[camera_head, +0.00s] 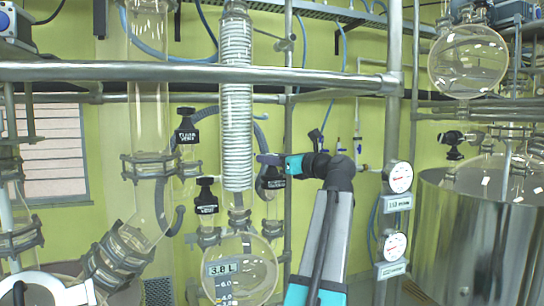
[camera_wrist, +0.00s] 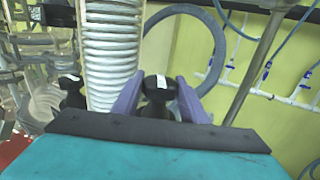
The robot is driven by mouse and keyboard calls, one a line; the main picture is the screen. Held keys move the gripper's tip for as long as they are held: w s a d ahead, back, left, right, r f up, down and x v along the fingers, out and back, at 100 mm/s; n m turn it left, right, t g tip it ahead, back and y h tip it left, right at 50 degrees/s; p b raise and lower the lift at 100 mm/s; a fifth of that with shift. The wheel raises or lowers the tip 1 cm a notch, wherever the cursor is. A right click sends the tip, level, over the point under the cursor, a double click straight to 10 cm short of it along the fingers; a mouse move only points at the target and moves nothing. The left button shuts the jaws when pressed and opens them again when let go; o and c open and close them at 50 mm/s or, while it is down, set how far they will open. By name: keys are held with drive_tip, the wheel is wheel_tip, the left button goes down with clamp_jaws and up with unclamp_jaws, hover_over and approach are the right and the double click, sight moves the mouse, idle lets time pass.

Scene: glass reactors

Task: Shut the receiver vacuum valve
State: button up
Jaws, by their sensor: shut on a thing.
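My gripper (camera_head: 268,160) reaches in from the right. In the wrist view its two purple fingers (camera_wrist: 157,84) stand on either side of a black valve handle (camera_wrist: 158,108) and are shut on it. In the head view this black valve handle (camera_head: 272,180) carries a small label that I cannot read clearly. It sits right of the coiled glass condenser (camera_head: 236,110) and above the round receiver flask (camera_head: 240,272) marked 3.8 L. The fingers partly hide the handle, so I cannot tell its valve position.
Two other black labelled valve handles stand left of it, one upper (camera_head: 186,135) and one lower (camera_head: 206,200). A horizontal steel rail (camera_head: 200,73) crosses above my gripper. Gauges (camera_head: 399,177) on a post and a steel vessel (camera_head: 480,235) stand to the right.

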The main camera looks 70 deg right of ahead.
drive_tip(key=shift+a+r+m+g+h+p, duration=0.1)
drive_tip(key=shift+m+g+h+p, duration=1.45)
drive_tip(key=shift+p, duration=1.15)
drive_tip(key=shift+w+m+h, duration=0.1)
drive_tip(key=shift+m+h, duration=0.15)
drive_tip(key=shift+h, duration=0.5)
drive_tip(key=shift+m+g+h, duration=0.7)
drive_tip(key=shift+g, duration=0.25)
drive_tip(key=shift+f+m+g+h, duration=0.2)
drive_tip(key=shift+m+g+h, duration=1)
drive_tip(key=shift+g, duration=0.5)
drive_tip(key=o, duration=0.9)
drive_tip(key=shift+c, duration=0.2)
drive_tip(key=shift+d+t+y+b, duration=0.2)
drive_tip(key=shift+t+y+b, duration=0.2)
drive_tip(key=shift+b, duration=0.35)
drive_tip(key=n+t+y+b, duration=0.1)
drive_tip(key=n+t+b, duration=0.1)
drive_tip(key=t+b, duration=0.1)
drive_tip(key=shift+n+y, duration=0.3)
drive_tip(key=shift+y, duration=0.1)
